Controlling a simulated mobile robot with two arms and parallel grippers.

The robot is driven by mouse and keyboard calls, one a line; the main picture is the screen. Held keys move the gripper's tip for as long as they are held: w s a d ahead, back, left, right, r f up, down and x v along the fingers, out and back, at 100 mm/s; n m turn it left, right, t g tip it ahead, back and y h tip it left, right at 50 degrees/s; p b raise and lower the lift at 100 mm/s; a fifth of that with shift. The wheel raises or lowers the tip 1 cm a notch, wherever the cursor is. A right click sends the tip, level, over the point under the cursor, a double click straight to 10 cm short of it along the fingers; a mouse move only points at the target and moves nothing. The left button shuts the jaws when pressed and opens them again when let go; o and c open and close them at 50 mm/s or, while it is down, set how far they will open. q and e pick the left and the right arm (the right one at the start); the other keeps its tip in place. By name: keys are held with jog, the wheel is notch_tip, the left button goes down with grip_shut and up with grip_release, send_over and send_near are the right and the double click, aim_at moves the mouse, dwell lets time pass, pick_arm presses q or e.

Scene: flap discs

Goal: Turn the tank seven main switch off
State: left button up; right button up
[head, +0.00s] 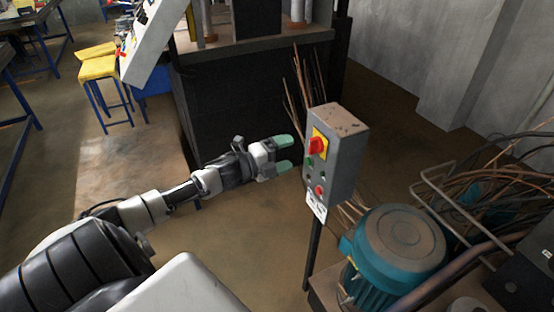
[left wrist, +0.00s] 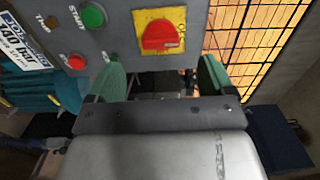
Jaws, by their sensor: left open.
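A grey control box (head: 349,150) stands on a thin post. On its left-facing side is a red rotary switch (head: 316,146) on a yellow plate. In the left wrist view the red switch (left wrist: 160,35) and yellow plate lie just beyond the fingers, with a green START button (left wrist: 93,16) and a red button (left wrist: 76,62) to the left. A white label (left wrist: 20,42) is partly cut off; no tank number is readable. My left gripper (head: 285,154) is open and empty, its green fingertips pointing at the box, a short gap from the switch. My right gripper is not in view.
A teal motor (head: 402,240) stands right of the post, near pipes and tangled rusty rods (head: 500,180). A dark machine (head: 245,95) is behind my gripper. Yellow-topped stools (head: 98,66) are at far left. Floor in the lower middle is clear.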

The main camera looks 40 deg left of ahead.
pick_arm(q)
jog(key=shift+v, duration=1.25)
